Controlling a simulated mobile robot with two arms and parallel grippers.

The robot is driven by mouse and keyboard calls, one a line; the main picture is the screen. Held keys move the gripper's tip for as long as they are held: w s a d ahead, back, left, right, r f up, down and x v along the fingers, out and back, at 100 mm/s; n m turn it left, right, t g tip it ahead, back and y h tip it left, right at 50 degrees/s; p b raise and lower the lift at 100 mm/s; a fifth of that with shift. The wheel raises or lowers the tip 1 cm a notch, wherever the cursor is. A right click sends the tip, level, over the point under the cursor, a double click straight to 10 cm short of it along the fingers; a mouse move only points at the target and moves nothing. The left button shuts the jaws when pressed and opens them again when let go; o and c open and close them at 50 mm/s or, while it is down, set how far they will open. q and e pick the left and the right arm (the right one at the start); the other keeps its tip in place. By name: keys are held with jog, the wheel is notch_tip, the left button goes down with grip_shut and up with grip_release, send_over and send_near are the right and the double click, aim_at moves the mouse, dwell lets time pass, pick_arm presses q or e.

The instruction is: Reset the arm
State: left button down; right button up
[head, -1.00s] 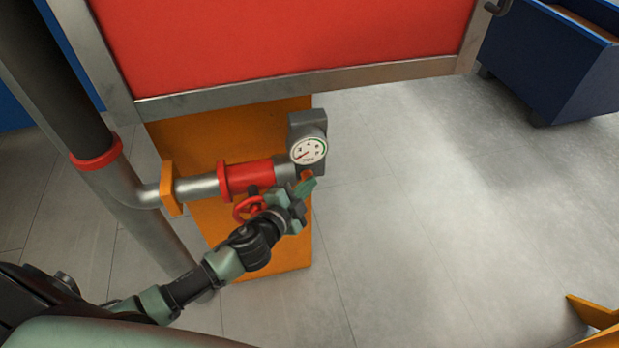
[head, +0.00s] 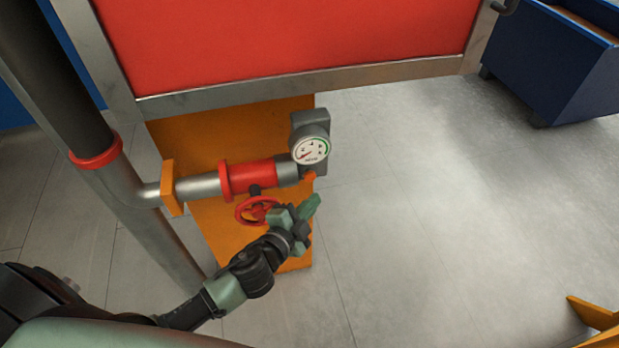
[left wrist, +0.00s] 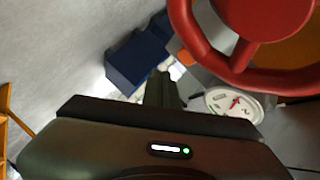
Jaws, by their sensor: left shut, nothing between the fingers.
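My left arm comes in from the lower left in the head view. Its gripper (head: 306,208) is shut and empty, just right of and a little below the red valve wheel (head: 257,210). In the left wrist view the gripper (left wrist: 163,88) points past the red wheel (left wrist: 250,60), which looms large at the upper right. No contact between gripper and wheel shows. The wheel hangs under a red pipe section (head: 252,177). A round white gauge (head: 311,150) sits at the pipe's end, and the gauge also shows in the left wrist view (left wrist: 232,103). My right gripper is in no view.
An orange panel (head: 190,135) stands behind the pipe. A grey vertical pipe (head: 150,230) rises at the left. A red board (head: 290,45) in a metal frame is above. A blue bin (head: 550,65) stands at the upper right.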

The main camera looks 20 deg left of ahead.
pick_arm(q)
jog(key=shift+s+d, duration=0.55)
jog(key=shift+d, duration=0.05)
jog(key=shift+r, duration=0.1)
jog(key=s+a+f+n+g+y, duration=0.1)
jog(key=s+a+f+n+g, duration=0.2)
jog(key=f, duration=0.8)
jog(key=s+a+f+n+g+y, duration=0.1)
jog(key=s+a+f+g, duration=0.1)
jog(key=s+f, duration=0.65)
jog(key=s+a+f+n+g, duration=0.2)
jog(key=a+f+g, duration=0.1)
jog(key=f, duration=1)
jog(key=s+f+n+g, duration=0.1)
jog(key=s+f+g, duration=0.1)
jog(key=s+f, duration=0.3)
jog(key=s+f+n+g+b, duration=0.1)
jog(key=s+f, duration=0.4)
jog(key=s, duration=0.8)
jog(key=s+f+n+g, duration=0.3)
jog(key=s+f, duration=0.2)
jog(key=s, duration=0.4)
jog(key=shift+s+a+f+y, duration=0.2)
jog(key=shift+s+y, duration=0.1)
jog(key=shift+s, duration=0.05)
